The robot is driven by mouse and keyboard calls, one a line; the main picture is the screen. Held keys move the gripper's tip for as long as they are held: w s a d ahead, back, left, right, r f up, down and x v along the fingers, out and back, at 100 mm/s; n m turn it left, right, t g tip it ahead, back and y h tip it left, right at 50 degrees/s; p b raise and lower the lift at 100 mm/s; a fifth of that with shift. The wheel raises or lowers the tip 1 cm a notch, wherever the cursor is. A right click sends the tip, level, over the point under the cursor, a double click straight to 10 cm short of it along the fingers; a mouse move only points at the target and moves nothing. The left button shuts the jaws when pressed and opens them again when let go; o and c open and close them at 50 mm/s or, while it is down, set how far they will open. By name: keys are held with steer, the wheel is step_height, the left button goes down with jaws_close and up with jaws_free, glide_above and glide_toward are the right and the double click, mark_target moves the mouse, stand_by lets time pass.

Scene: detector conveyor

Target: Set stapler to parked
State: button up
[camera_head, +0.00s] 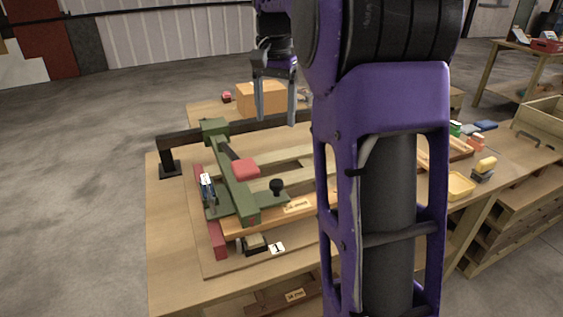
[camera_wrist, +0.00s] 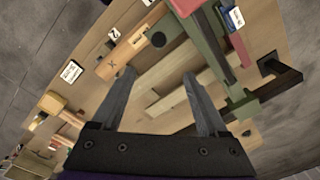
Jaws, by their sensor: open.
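A green fixture (camera_head: 233,187) lies across the wooden jig on the bench. It carries a dark lever with a red pad (camera_head: 245,168). No part is clearly marked as the stapler; this green assembly may be it, but I cannot tell. The green fixture also shows at the upper right of the wrist view (camera_wrist: 208,42), with part of the red pad (camera_wrist: 185,6) at the top edge. My gripper (camera_head: 277,112) is open and empty, above the far part of the bench. In the wrist view its fingers (camera_wrist: 159,75) are spread, with wooden slats beyond them.
A black knob (camera_head: 276,186) stands up beside the green fixture. A black rail (camera_head: 180,137) spans the back. An orange-brown box (camera_head: 262,98) stands behind. My arm hides the bench's middle.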

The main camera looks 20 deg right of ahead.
mark_target(277, 182)
steer(key=f+b, duration=0.2)
steer(key=f, duration=0.7)
steer(key=f+b, duration=0.1)
steer(key=f, duration=0.8)
steer(key=shift+s+b, duration=0.2)
steer(key=shift+b, duration=0.2)
steer(key=shift+r, duration=0.1)
jaws_close()
stand_by(0.4)
